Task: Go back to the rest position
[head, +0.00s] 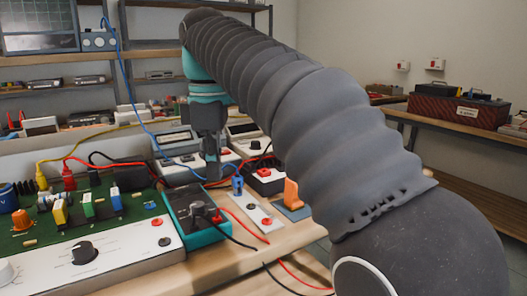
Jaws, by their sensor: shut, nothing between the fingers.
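My gripper (211,172) hangs at the end of my grey-sleeved arm, pointing down over the workbench. Its fingers are together and I see nothing between them. It is just behind a teal and black meter box (192,236) with a black plug on top, and in front of several white instruments at the back of the bench. I cannot tell how far the fingertips are above the bench or whether they touch anything. The arm hides part of the bench's right side.
A green circuit board panel (100,217) with cables fills the bench's left. A white switch strip (252,211) and an orange piece on a blue base (292,197) are right of the gripper. Red and black leads hang over the bench's front edge. A side bench (455,127) holds a dark red box (458,111).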

